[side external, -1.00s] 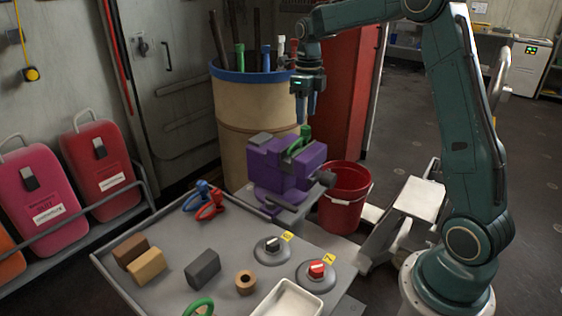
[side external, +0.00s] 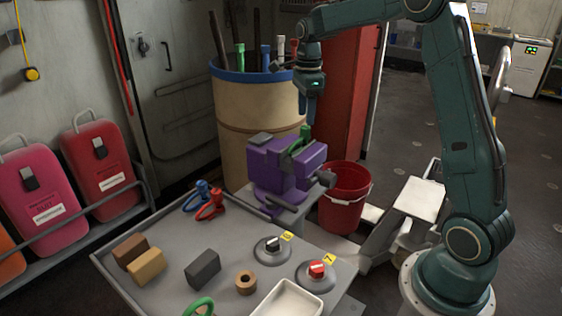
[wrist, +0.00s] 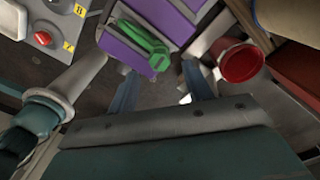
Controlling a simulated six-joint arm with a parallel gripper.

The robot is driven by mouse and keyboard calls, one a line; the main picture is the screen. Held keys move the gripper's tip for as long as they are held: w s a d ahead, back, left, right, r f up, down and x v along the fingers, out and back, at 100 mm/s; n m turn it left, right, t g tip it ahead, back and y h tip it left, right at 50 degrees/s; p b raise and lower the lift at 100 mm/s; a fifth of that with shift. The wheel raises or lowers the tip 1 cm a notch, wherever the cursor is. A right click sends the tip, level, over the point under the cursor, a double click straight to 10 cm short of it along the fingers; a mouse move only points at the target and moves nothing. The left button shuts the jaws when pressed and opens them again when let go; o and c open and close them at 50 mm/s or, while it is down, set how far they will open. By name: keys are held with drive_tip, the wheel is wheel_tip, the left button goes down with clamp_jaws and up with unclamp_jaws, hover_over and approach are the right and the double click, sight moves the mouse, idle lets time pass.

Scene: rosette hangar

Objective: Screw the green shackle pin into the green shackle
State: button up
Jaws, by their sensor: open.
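The green shackle (side external: 297,145) is held in the jaws of a purple vise (side external: 275,170). In the wrist view the green shackle (wrist: 138,38) lies across the purple vise (wrist: 185,12). A six-sided green end (wrist: 159,62), which looks like the head of the green shackle pin, shows at its near end. I cannot tell how deep the pin sits in the shackle. My gripper (side external: 311,112) points down, apart from and just above the shackle. In the wrist view my gripper (wrist: 160,90) is open and empty, with its fingers spread beyond the green end.
A red bucket (side external: 345,197) stands right of the vise, and a tan barrel (side external: 245,130) behind it. The grey bench (side external: 215,240) holds blocks, two round knobs, blue and red shackles (side external: 208,208), a white tray (side external: 288,300) and a green ring (side external: 199,306).

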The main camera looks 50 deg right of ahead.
drive_tip(key=n, duration=1.1)
drive_tip(key=shift+n, duration=1.7)
